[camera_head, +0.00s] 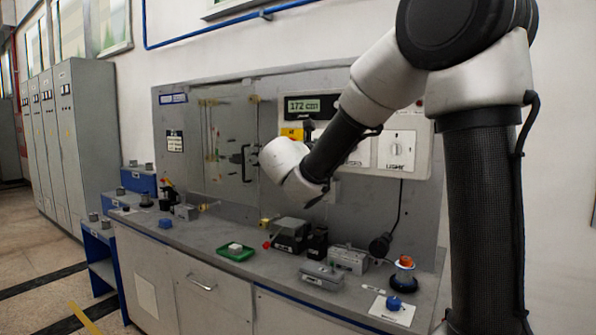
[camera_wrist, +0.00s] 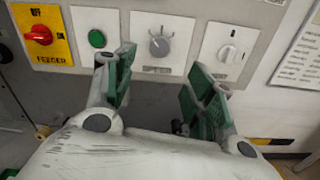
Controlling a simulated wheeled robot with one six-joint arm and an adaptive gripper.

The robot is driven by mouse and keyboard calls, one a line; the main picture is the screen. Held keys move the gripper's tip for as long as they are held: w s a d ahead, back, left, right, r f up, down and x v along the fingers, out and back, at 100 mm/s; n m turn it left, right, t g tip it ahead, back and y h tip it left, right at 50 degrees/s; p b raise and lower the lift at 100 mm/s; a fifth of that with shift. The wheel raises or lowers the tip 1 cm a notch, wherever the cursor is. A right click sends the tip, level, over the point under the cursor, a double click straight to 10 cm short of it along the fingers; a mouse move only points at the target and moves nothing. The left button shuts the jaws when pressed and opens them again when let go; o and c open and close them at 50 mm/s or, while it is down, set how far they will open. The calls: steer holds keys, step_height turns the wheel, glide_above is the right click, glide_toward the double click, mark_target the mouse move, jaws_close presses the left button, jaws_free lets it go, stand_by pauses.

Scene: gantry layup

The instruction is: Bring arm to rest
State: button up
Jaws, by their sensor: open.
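My arm reaches in from the right in the head view, with its rounded white wrist in front of the grey upright panel (camera_head: 225,150), above the bench (camera_head: 180,230). My gripper (camera_wrist: 160,75) shows in the wrist view, with its two green-padded fingers spread apart and nothing between them. It faces the control panel (camera_wrist: 135,22), which carries a red rotary switch (camera_wrist: 38,35) on a yellow plate, a green button (camera_wrist: 97,38) and two knobs. In the head view the fingers are mostly hidden by the wrist.
A black cable (camera_head: 399,215) hangs from the panel. Grey cabinets (camera_head: 85,130) stand left; floor (camera_head: 40,265) is open there.

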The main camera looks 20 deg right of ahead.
steer(key=s+d+f+m+g+y, duration=0.2)
steer(key=s+d+f+m+g, duration=0.15)
steer(key=s+f+m, duration=0.3)
steer(key=s+d+f+m+g+y, duration=0.3)
steer(key=s+f+m+g, duration=0.25)
steer(key=s+f, duration=0.2)
steer(key=s+a+f+m+y, duration=0.1)
steer(key=s+a+m+y, duration=0.1)
steer(key=s, duration=0.4)
steer(key=s+a+f+m+t+y, duration=0.1)
steer(key=s+a+m+y, duration=0.1)
steer(key=s+m+y, duration=0.2)
steer(key=s+a+f+m+t+y, duration=0.1)
steer(key=s+a+m+y, duration=0.2)
steer(key=s, duration=0.6)
steer(key=m, duration=0.2)
steer(key=shift+s+m, duration=0.15)
steer(key=shift+m, duration=0.15)
steer(key=shift+a, duration=0.1)
